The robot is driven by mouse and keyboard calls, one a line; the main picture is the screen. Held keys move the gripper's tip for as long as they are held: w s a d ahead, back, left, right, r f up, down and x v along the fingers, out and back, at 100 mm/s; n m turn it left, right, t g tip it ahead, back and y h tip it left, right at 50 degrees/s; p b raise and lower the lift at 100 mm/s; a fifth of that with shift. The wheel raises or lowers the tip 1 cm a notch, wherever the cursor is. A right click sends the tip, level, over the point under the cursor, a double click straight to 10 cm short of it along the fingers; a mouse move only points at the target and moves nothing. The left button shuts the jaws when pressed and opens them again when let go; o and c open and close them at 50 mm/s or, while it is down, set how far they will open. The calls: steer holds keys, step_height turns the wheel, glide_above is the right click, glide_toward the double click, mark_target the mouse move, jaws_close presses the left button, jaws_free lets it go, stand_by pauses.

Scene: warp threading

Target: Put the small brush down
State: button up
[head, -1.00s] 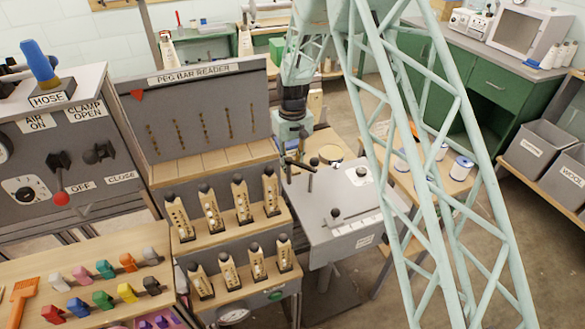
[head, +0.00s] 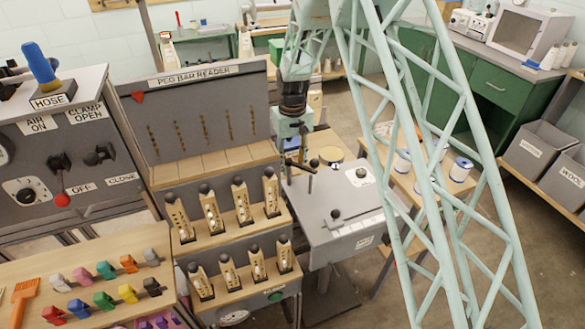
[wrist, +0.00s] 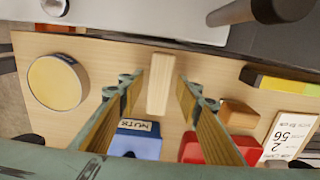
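In the wrist view my gripper (wrist: 160,85) has its two fingers apart, over a wooden tabletop (wrist: 100,60). A pale wooden block (wrist: 160,84), which may be the small brush's back, shows between the fingers. Narrow strips of tabletop show on both sides of it. No bristles are visible, and its height above the top is hard to tell. In the head view my gripper (head: 290,160) is small and low, behind the grey lever table; its fingertips and the block cannot be made out there.
Near the gripper are a round yellow-topped tin (wrist: 56,83), a blue labelled box (wrist: 136,140), a red object (wrist: 200,150), a brown block (wrist: 238,113) and a price card (wrist: 288,135). A grey lever table (head: 340,225) stands close in front. An orange brush (head: 22,300) lies far left.

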step_height(320, 180, up, 10)
steer(key=p, duration=0.1)
steer(key=shift+p, duration=0.4)
steer(key=shift+r, duration=0.2)
stand_by(0.7)
